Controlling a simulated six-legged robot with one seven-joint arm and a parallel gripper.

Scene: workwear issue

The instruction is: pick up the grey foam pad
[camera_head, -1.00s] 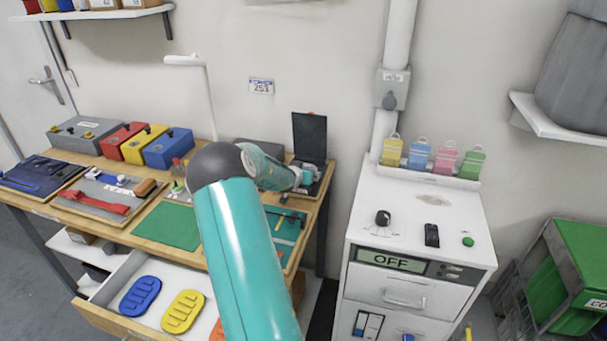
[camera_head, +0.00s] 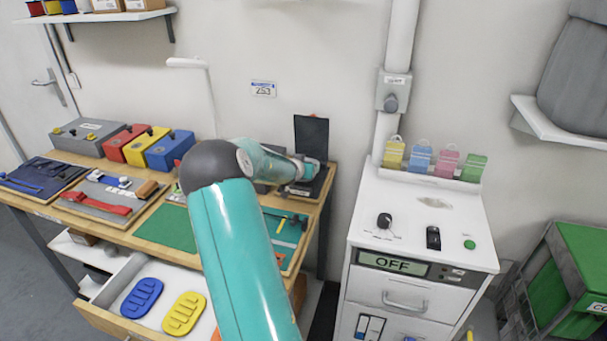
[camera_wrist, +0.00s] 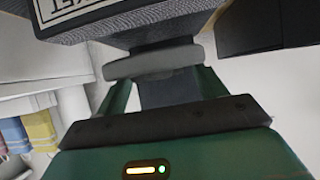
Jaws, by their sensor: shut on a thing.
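My gripper (camera_wrist: 158,80) is shut on a grey piece with rounded ends, which looks like the grey foam pad (camera_wrist: 153,62), seen nearly edge-on between the fingertips in the wrist view. A dark textured box with a white label (camera_wrist: 130,22) is close behind and above it. I cannot tell whether the pad touches this box. In the head view my gripper (camera_head: 307,170) is at the open black case (camera_head: 311,138) at the bench's back right corner. The pad cannot be made out there.
The wooden bench (camera_head: 120,228) holds trays, a green mat (camera_head: 170,226) and coloured boxes (camera_head: 168,149). Its open drawer (camera_head: 120,280) holds blue and yellow pads. Right of it stands a white cabinet (camera_head: 400,215) with coloured tags (camera_head: 420,158) at its back. Open wall is above the case.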

